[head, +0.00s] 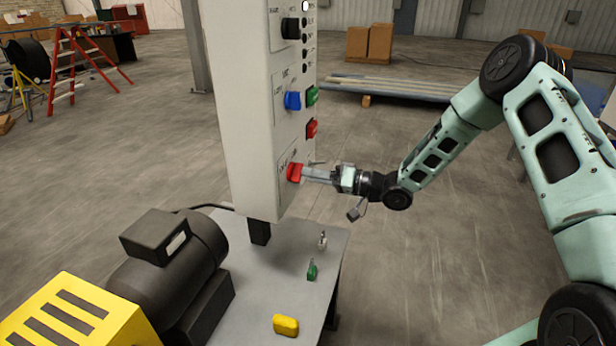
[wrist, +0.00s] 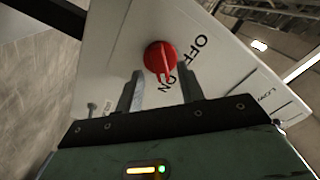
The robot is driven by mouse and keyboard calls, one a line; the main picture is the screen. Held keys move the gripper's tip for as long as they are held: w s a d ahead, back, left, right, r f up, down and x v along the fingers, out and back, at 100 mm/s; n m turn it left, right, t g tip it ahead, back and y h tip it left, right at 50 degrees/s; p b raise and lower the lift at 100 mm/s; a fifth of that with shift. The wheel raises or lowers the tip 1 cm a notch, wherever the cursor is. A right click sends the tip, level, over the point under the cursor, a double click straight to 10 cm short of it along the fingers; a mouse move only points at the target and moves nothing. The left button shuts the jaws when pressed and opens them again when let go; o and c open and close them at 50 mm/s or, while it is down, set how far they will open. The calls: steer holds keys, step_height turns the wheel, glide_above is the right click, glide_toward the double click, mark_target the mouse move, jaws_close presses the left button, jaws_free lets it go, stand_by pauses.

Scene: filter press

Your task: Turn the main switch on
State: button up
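The main switch is a red rotary knob (head: 295,172) low on the white control panel (head: 262,110). In the wrist view the red knob (wrist: 160,58) has a pale pointer line and sits beside the printed words OFF and ON. The line slants toward the bottom of that view, near ON; I cannot tell the exact setting. My gripper (head: 306,174) faces the knob from the right at the same height. In the wrist view its two fingers (wrist: 160,74) are apart, one on each side of the knob's near edge, with gaps visible. Whether they touch it is unclear.
A blue knob (head: 292,100), a green button (head: 312,95), a red button (head: 312,129) and a black knob (head: 291,28) are higher on the panel. Below are a grey table (head: 270,265), a black motor (head: 170,262) and a yellow block (head: 286,325).

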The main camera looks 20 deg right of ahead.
steer(key=b+v, duration=0.2)
steer(key=v, duration=1.3)
steer(key=shift+s+d, duration=0.15)
steer(key=a+r+n+g+h, duration=0.25)
steer(key=a+h, duration=0.65)
steer(key=a, duration=0.6)
steer(key=s+a+r+n+g+h, duration=0.1)
steer(key=s+a+g, duration=0.1)
steer(key=s, duration=0.8)
steer(key=s+a+r+n+g+h, duration=0.1)
steer(key=s+a+g+h, duration=0.1)
steer(key=s, duration=0.9)
steer(key=s+a+r+n+g+h, duration=0.1)
steer(key=s+g, duration=0.3)
steer(key=s, duration=0.6)
steer(key=shift+s+a+r+h, duration=0.2)
steer(key=shift+s+a+h, duration=0.05)
steer(key=shift+a+h, duration=0.3)
steer(key=shift+n, duration=0.25)
